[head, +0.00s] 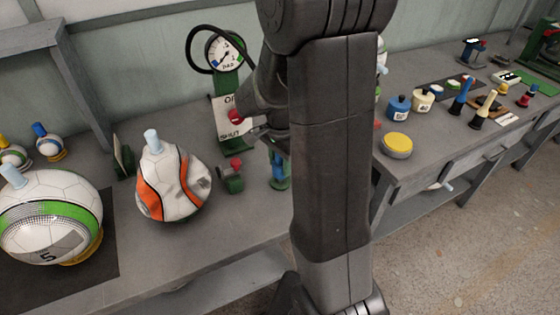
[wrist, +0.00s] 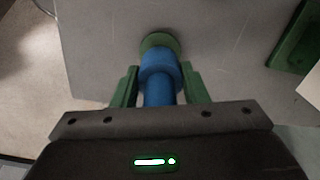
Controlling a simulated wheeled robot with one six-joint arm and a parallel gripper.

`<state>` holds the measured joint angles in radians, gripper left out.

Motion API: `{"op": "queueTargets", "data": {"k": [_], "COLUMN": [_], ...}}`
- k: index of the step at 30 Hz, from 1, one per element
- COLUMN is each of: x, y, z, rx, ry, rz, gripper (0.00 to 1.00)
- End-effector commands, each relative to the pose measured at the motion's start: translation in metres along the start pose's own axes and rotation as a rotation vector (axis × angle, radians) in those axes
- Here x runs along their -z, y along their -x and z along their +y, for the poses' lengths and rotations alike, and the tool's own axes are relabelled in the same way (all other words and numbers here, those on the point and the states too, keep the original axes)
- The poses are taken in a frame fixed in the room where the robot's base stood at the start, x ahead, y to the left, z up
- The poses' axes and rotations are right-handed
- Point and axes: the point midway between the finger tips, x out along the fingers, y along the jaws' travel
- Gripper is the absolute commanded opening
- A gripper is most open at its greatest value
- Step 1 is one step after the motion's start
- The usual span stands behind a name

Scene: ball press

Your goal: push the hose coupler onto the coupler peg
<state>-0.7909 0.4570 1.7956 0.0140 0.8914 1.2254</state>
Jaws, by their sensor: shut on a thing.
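The hose coupler (wrist: 160,72) is a blue stepped cylinder, held between the two green fingers of my gripper (wrist: 158,88) in the wrist view. Its far end lies over a round green base (wrist: 160,41) on the grey bench. This base seems to belong to the coupler peg; the peg's shaft is hidden, and I cannot tell how far the coupler is on it. In the head view my arm covers much of the middle, and the blue coupler (head: 277,172) shows small beside it, low over the bench near the front edge.
A green stand with a red top (head: 233,176) is left of the coupler. Behind are a pressure gauge (head: 226,52) with a black hose and a valve board with a red knob (head: 236,117). A sagging orange-white ball (head: 174,190) and a green-white ball (head: 50,215) stand farther left.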

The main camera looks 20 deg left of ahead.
Motion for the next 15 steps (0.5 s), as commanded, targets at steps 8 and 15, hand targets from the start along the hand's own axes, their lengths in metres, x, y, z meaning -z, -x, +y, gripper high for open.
{"op": "queueTargets", "data": {"k": [8, 15], "x": [0.000, 0.000], "y": [-0.008, -0.014], "z": [0.000, 0.000], "rx": [0.000, 0.000], "ry": [0.000, 0.000], "rz": [0.000, 0.000], "gripper": [0.13, 0.13]}}
